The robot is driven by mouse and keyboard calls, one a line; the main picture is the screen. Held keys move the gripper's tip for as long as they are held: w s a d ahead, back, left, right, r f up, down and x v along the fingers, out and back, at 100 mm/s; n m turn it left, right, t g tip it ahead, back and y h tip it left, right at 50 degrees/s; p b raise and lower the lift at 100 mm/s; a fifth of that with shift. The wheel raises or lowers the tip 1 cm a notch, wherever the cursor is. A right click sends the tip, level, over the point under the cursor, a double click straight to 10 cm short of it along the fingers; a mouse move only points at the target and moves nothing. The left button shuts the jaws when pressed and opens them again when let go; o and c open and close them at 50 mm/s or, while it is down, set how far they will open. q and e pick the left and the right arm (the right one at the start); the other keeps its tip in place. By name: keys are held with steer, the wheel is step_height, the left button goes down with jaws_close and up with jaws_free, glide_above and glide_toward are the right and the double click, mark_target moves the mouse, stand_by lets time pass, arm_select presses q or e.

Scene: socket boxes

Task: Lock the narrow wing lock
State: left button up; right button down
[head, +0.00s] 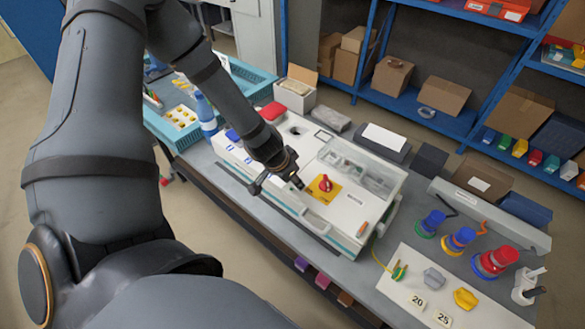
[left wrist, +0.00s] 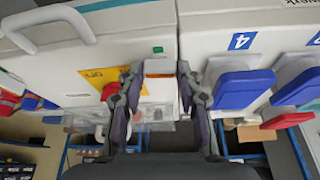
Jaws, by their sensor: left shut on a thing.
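The white socket box (head: 340,216) lies on the grey bench in the head view. The gripper hides that lock in the head view. Whether the lock is turned cannot be told. My right gripper is not in view.
Wider blue wings (left wrist: 240,88) stand beside the gripper in the left wrist view, one near a "4" mark. A clear-lidded compartment (head: 360,165) is behind the switch. Coloured round sockets (head: 495,262) stand at the right, and a teal crate (head: 178,130) at the left.

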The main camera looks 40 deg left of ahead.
arm_select(q)
steer(key=shift+n+b, duration=0.7)
steer(key=shift+b, duration=0.1)
steer(key=o, duration=1.1)
steer(key=shift+o, duration=0.2)
steer(key=shift+r, duration=0.1)
steer(key=shift+r, duration=0.25)
steer(key=v, duration=0.6)
steer(key=shift+s+d+r, duration=0.15)
steer(key=shift+s+r, duration=0.1)
steer(key=shift+r, duration=0.1)
